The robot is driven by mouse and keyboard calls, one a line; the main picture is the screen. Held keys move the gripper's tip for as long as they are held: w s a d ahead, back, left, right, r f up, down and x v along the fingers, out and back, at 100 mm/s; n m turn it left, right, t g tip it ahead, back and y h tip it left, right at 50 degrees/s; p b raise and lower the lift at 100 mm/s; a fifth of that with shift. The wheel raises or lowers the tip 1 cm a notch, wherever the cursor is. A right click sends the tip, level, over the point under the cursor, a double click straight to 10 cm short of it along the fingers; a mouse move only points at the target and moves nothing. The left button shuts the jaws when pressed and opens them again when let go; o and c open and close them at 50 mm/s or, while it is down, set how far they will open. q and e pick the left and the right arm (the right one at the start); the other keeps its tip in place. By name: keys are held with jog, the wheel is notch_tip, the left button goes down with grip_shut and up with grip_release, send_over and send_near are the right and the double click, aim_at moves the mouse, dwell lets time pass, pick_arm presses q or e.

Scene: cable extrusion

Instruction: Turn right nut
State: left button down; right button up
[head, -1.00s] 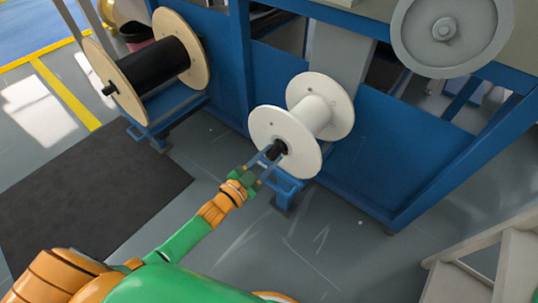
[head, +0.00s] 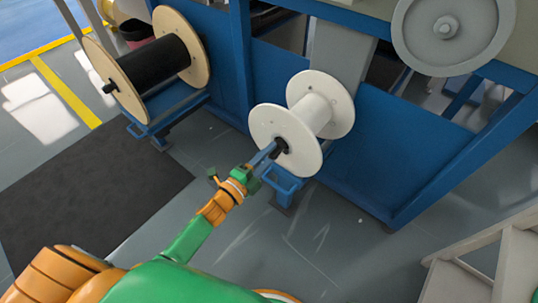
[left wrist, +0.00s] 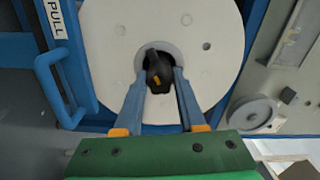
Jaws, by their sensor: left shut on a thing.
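The right nut (left wrist: 158,70) is a black piece at the hub of the white spool (head: 289,140). It also shows small in the head view (head: 281,147). My left gripper (head: 271,151) reaches up to the spool's near face, and its fingers are shut on the nut. In the left wrist view the two blue fingers (left wrist: 157,85) lie on either side of the nut. The nut has a small orange mark facing the camera. The spool's white flange (left wrist: 210,75) is right behind it. My right gripper is not in view.
A blue stand with a handle (head: 285,190) holds the white spool. A wooden-flanged spool with black cable (head: 155,65) stands at upper left. Blue machine panels (head: 375,160) rise behind. A dark mat (head: 90,205) lies at left, and pale steps (head: 490,260) stand at lower right.

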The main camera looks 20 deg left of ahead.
pick_arm(q)
jog(key=shift+f+m, duration=0.1)
jog(key=shift+m, duration=0.8)
jog(key=m+b, duration=0.1)
jog(key=m, duration=0.3)
jog(key=shift+m+b, duration=0.65)
jog(key=shift+m, duration=0.85)
jog(key=shift+m+b, duration=0.4)
jog(key=shift+m, duration=0.9)
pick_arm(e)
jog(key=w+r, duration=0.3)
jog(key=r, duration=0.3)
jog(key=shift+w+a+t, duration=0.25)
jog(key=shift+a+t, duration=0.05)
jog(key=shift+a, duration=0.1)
pick_arm(q)
jog(key=c, duration=0.5)
grip_release()
